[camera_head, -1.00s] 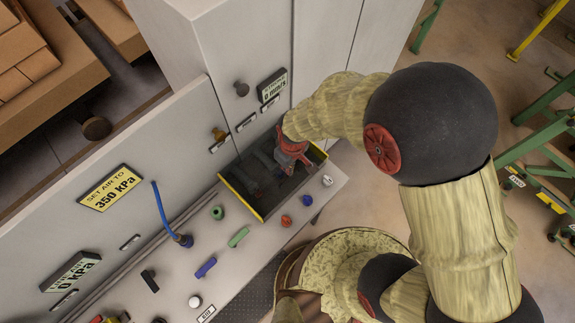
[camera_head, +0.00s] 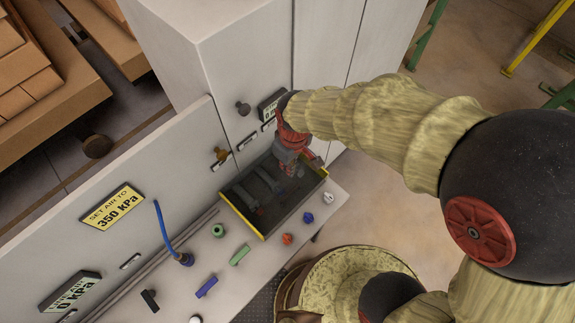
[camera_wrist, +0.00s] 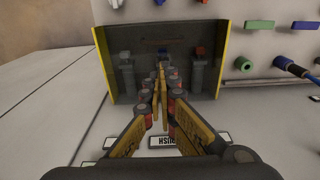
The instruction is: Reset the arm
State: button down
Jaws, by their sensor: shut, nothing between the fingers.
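My gripper (camera_head: 292,170) is at the end of my pale-sleeved arm, over the right part of a dark open box with yellow edges (camera_head: 243,215). In the wrist view its yellow-and-red fingers (camera_wrist: 162,72) come together, shut and empty, in front of the same box (camera_wrist: 226,62). Whether the fingertips are above the rim or within the box is hard to tell.
Coloured pieces, including a green ring (camera_head: 218,230), lie along the ledge. A tall grey cabinet (camera_head: 245,50) stands behind. Open floor (camera_head: 455,110) lies right.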

jog(key=shift+r, duration=0.2)
jog(key=s+d+m+t+b, duration=0.2)
jog(key=s+d+m+b, duration=0.2)
jog(key=d+b, duration=0.6)
jog(key=s+d+r+m+t+b, duration=0.1)
jog(key=s+d+m+t+b, duration=0.2)
jog(key=d+b, duration=0.8)
jog(key=s+m+b, duration=0.1)
jog(key=m, duration=0.1)
jog(key=shift+d+r+m+h, duration=0.2)
jog(key=shift+r+m+h, duration=0.1)
jog(key=shift+m, duration=0.1)
jog(key=shift+s+a, duration=0.1)
